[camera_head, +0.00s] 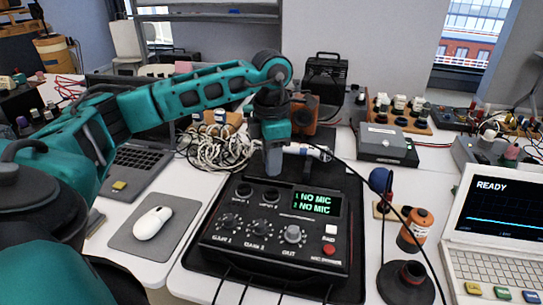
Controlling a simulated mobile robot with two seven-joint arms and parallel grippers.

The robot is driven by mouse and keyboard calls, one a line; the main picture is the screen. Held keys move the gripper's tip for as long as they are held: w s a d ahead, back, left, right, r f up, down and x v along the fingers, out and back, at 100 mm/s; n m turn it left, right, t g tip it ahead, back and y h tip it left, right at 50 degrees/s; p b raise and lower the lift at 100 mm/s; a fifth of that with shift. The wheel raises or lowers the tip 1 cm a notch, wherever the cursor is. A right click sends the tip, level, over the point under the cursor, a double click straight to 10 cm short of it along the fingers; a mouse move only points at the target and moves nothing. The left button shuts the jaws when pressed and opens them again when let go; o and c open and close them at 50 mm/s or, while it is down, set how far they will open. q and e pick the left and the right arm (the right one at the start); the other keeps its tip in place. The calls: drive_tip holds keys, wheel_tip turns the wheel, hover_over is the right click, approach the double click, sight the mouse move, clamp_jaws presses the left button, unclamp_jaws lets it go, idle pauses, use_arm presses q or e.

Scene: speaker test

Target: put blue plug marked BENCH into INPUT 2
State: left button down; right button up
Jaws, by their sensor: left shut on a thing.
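My left gripper (274,158) reaches in from the left and points down above the back of the black audio box (215,243). A black cable runs from the plug to the right and down. Any BENCH marking is too small to read. Two round dark sockets sit on the box's upper left: the left one (243,189) and the right one (270,195), in front of and below the gripper. The box's screen (317,202) reads 1 NO MIC and 2 NO MIC.
A laptop reading READY (500,215) is at the far right. A mouse (152,223) lies on the left. Coiled white cable (215,145) lies behind the gripper.

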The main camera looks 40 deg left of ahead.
sight(271, 178)
use_arm(q)
wheel_tip(271, 178, down, 2)
drive_tip(key=shift+f+b, duration=0.1)
drive_tip(key=shift+b, duration=0.65)
drive_tip(key=shift+f+b, duration=0.7)
drive_tip(key=shift+f, duration=0.15)
drive_tip(key=shift+a+f+b, duration=0.1)
drive_tip(key=shift+f+b, duration=0.2)
drive_tip(key=shift+f, duration=0.5)
use_arm(e)
drive_tip(key=shift+w+a+f+y, duration=0.25)
drive_tip(key=shift+a+f, duration=0.1)
drive_tip(key=shift+a, duration=0.15)
drive_tip(key=shift+w+a+f+y, duration=0.15)
drive_tip(key=shift+w+a+f, duration=0.1)
drive_tip(key=shift+a+f, duration=0.15)
drive_tip(key=shift+s, duration=0.1)
use_arm(q)
drive_tip(key=shift+f+b, duration=0.25)
drive_tip(key=shift+b, duration=0.05)
use_arm(e)
drive_tip(key=shift+f, duration=0.2)
use_arm(q)
drive_tip(key=c, duration=0.8)
unclamp_jaws()
